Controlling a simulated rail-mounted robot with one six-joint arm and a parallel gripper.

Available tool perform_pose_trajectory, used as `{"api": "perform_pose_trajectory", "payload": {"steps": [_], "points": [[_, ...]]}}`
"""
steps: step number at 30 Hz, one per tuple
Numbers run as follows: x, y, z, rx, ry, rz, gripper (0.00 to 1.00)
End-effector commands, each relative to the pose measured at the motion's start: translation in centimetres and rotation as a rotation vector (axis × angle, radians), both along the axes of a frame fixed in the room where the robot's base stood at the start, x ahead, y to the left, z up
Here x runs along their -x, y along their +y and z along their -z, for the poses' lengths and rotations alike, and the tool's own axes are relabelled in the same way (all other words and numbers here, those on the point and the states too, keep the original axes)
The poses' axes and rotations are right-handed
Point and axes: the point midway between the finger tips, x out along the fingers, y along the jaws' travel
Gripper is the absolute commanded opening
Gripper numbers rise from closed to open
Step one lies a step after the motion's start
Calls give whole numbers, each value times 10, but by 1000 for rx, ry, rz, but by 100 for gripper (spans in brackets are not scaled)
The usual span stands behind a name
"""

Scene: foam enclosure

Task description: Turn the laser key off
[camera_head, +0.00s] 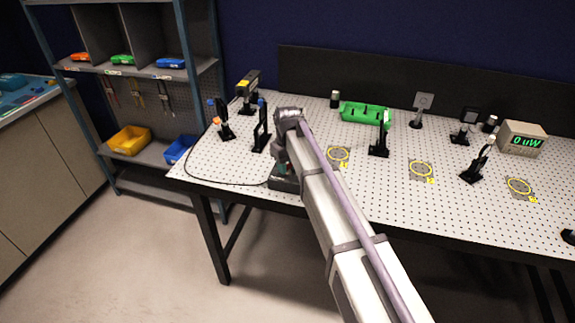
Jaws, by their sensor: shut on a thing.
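A small dark box (287,185) with a cable running from it stands near the front edge of the optical table. It looks like the laser controller, but its key is hidden behind my arm. My gripper is at the end of my arm over this box; its fingers are hidden by the wrist and only a small green-grey part (284,168) shows just above the box. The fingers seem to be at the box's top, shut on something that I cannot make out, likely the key. A yellow and black laser head (248,86) stands at the table's back left.
The perforated table (235,160) carries several black optic mounts (380,135), a green tray (366,111) and yellow ring marks (420,170). A meter (522,138) reading "0 uW" stands at right. A black cable (190,165) loops along the left edge.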

Motion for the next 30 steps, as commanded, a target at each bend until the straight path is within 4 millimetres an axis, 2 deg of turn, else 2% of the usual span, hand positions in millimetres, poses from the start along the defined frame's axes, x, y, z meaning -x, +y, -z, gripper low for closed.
{"api": "perform_pose_trajectory", "payload": {"steps": [18,30], "points": [[1,0,1,1,2,-542,10],[2,0,1,1,3,-707,10]]}}
